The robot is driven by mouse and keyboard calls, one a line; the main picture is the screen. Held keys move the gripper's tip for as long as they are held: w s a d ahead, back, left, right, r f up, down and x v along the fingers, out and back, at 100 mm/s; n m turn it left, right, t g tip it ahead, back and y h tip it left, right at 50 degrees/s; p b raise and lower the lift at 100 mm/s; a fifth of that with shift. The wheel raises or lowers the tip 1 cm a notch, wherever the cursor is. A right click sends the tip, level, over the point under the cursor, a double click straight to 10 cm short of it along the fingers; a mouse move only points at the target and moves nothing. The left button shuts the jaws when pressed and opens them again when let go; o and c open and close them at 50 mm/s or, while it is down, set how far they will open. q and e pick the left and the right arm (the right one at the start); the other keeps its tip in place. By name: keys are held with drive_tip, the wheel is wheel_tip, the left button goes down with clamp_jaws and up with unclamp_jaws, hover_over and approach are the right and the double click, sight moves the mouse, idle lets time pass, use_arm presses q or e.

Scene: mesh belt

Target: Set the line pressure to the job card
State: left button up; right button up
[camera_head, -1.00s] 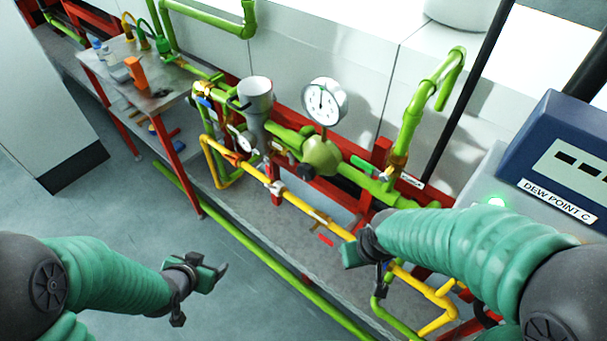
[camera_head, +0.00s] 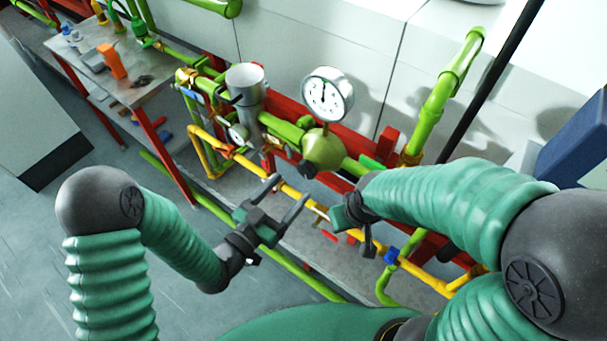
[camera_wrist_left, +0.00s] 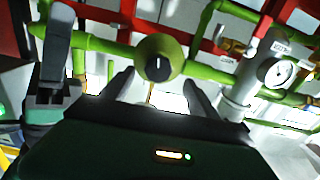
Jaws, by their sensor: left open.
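The pressure regulator (camera_head: 323,150) is a yellow-green round body on the green pipe, with a white dial gauge (camera_head: 327,94) on top. The gauge needle points roughly upward; its numbers are too small to read. A black knob (camera_head: 308,170) faces out below the regulator. In the left wrist view, the knob (camera_wrist_left: 158,69) with a white mark lies just beyond and between my left fingers. My left gripper (camera_head: 289,190) is open and empty, apart from the knob. My right gripper (camera_head: 346,214) is beside it to the right; its jaws are unclear. I make out no job card.
A grey filter cylinder (camera_head: 245,88) with a small gauge (camera_head: 238,134) stands left of the regulator. A yellow pipe (camera_head: 206,138) runs in front, near my grippers. A bench (camera_head: 130,92) with an orange object (camera_head: 112,62) stands far left. A blue box (camera_head: 578,140) is at right.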

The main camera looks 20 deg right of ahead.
sight(304, 173)
use_arm(q)
drive_tip(key=x, duration=0.5)
drive_tip(key=shift+s+d+r+p, duration=0.15)
drive_tip(key=shift+d+r+p, duration=0.1)
drive_tip(key=shift+p, duration=0.1)
drive_tip(key=shift+w+d+f, duration=0.15)
drive_tip(key=shift+w+d, duration=0.25)
drive_tip(key=shift+w, duration=0.15)
use_arm(e)
drive_tip(key=shift+s+r, duration=0.15)
drive_tip(key=shift+r, duration=0.5)
use_arm(q)
drive_tip(key=shift+c, duration=0.4)
drive_tip(key=c, duration=1.3)
drive_tip(key=shift+a+n, duration=0.1)
drive_tip(key=shift+n, duration=2.1)
use_arm(e)
drive_tip(key=shift+f, duration=0.2)
use_arm(q)
drive_tip(key=o, duration=1.4)
use_arm(e)
drive_tip(key=shift+a, duration=0.1)
